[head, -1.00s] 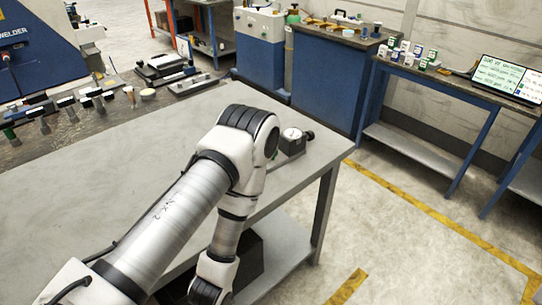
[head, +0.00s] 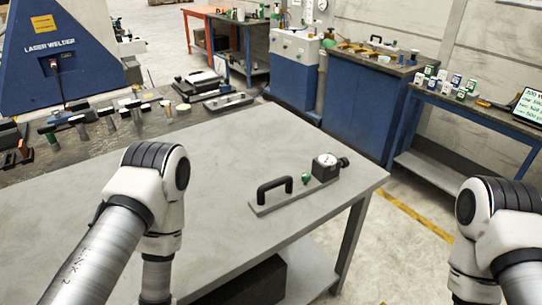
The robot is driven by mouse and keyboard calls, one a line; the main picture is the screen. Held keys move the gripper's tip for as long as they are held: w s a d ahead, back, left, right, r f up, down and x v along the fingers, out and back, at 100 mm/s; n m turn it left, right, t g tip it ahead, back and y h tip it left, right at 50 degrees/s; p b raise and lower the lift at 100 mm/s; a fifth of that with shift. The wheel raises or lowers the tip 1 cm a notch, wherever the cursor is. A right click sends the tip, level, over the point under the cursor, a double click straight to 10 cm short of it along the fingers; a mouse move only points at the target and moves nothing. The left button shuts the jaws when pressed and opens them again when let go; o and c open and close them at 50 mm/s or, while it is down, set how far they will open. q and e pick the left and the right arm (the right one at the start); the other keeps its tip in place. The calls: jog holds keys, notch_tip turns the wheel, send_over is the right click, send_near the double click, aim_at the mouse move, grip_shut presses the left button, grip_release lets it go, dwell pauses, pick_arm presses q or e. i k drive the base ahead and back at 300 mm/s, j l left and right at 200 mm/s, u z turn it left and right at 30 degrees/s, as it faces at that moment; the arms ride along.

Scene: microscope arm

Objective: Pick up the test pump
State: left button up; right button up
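The test pump (head: 300,188) lies on the grey table (head: 220,150) near its right edge. It has a flat grey base, a black handle (head: 274,188), a small green knob (head: 306,177) and a round white gauge on a dark block (head: 327,166). Nothing touches it. My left arm stands to its left and my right arm is off the table's right side. Both grippers are below the picture, so whether they are open or shut is hidden.
Several hand tools (head: 105,115) stand on a dark bench at the back left. A dark box (head: 252,284) sits on the shelf under the table. A blue cabinet (head: 362,105) and a blue-legged bench with small boxes (head: 440,83) stand behind. The table around the pump is clear.

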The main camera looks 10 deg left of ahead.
aim_at(326, 167)
jog(key=i+l+u, duration=0.2)
jog(key=u, duration=0.15)
jog(key=i+l+u, duration=0.15)
jog(key=l+u, duration=0.25)
jog(key=i+l+u, duration=0.1)
jog(key=l+u, duration=0.25)
jog(key=i+l+u, duration=0.1)
jog(key=l+u, duration=0.65)
jog(key=l, duration=0.8)
jog(key=k+l+u, duration=0.1)
jog(key=l, duration=0.7)
jog(key=k+l+u, duration=0.1)
jog(key=l, duration=0.7)
